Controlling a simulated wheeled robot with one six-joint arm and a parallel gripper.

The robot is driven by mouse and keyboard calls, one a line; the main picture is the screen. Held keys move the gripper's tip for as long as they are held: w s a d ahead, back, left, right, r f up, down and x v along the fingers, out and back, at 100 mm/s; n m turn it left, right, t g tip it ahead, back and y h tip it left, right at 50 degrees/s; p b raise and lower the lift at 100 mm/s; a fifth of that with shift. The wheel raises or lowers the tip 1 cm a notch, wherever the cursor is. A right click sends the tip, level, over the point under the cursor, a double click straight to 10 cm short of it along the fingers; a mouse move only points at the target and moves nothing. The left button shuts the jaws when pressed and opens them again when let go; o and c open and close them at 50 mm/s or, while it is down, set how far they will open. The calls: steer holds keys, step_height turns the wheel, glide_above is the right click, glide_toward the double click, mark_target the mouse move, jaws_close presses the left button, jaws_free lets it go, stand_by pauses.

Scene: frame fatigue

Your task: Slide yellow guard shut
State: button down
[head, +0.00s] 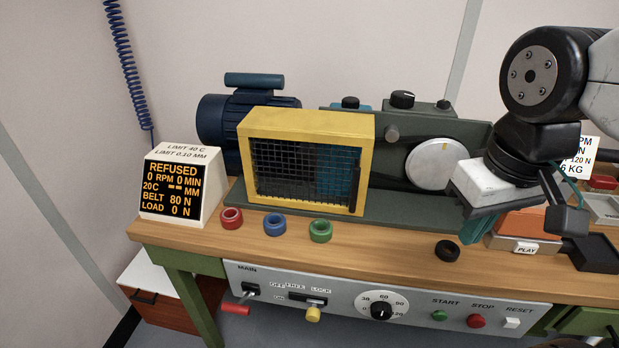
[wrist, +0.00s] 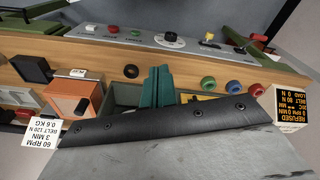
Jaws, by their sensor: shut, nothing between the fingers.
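The yellow guard (head: 305,122) is a box-like yellow frame with a dark mesh front, standing on the green machine bed at the back of the bench. A dark upright bar (head: 354,180) shows at the right of its mesh, and blue-teal shows behind the mesh there. I cannot tell how far the guard is shut. My gripper (head: 475,229) is well to the right of the guard, apart from it, above the bench. Its teal fingers are together and empty; they also show in the wrist view (wrist: 158,85).
The display (head: 173,188) left of the guard reads REFUSED. Red (head: 231,218), blue (head: 274,224) and green (head: 320,230) rings lie before the guard, a black ring (head: 447,250) farther right. A grey disc (head: 436,164) stands between guard and gripper. An orange box (head: 525,222) is near my gripper.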

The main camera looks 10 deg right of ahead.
steer(key=w+a+n+g+h, duration=0.1)
steer(key=w+a+n, duration=0.8)
steer(key=w, duration=0.3)
steer(key=w+a+n+h, duration=0.2)
steer(key=w+a+n, duration=0.7)
steer(key=w+n, duration=0.15)
steer(key=w+d+f, duration=0.1)
steer(key=d+f, duration=0.5)
steer(key=f, duration=0.3)
steer(key=shift+w+d+f+m, duration=0.2)
steer(key=shift+d+f+m, duration=0.1)
steer(key=shift+d+m, duration=0.1)
